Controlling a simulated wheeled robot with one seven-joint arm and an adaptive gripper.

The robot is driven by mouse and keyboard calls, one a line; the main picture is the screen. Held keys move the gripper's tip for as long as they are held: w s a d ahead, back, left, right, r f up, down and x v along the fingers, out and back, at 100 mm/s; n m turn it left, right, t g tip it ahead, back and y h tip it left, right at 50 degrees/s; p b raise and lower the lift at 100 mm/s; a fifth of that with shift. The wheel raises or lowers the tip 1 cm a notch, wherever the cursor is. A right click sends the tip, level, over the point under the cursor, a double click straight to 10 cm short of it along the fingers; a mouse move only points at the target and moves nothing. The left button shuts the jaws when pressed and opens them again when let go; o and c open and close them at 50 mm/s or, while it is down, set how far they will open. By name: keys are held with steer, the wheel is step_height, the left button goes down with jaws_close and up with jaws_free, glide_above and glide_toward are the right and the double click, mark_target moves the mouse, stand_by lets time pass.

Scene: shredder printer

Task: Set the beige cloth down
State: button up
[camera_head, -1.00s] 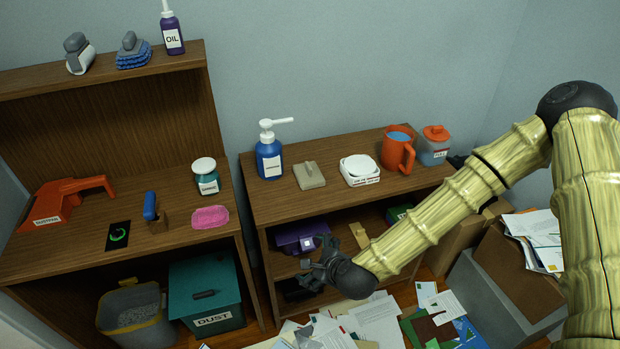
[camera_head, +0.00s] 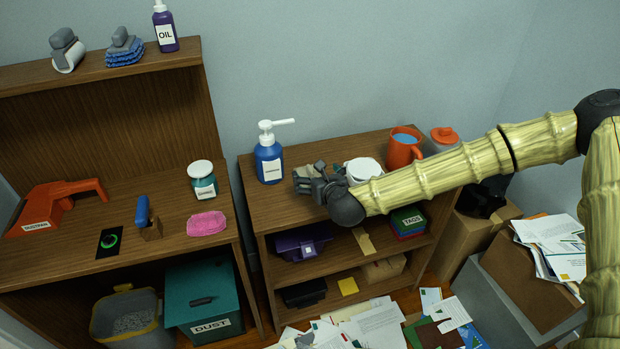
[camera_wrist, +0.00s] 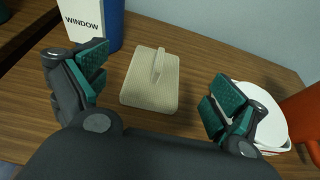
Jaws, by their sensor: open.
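The beige cloth (camera_wrist: 150,82) lies flat on the wooden shelf top, with a raised ridge standing up from it. In the wrist view it sits ahead of my gripper (camera_wrist: 155,92), between the two spread fingers and apart from both. In the head view my gripper (camera_head: 318,180) is over the right shelf unit's top, beside the blue pump bottle, and it hides most of the cloth. My gripper is open and holds nothing.
A blue pump bottle (camera_head: 269,155) stands left of my gripper, with its label reading "WINDOW" in the wrist view. A white round container (camera_head: 362,168) is close on the right.

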mark_target(311, 170)
steer(key=shift+p+x, duration=0.65)
steer(key=shift+x, duration=2.05)
steer(key=shift+r, duration=0.1)
steer(key=shift+c, duration=0.4)
steer(key=c, duration=1)
steer(key=shift+r, duration=0.1)
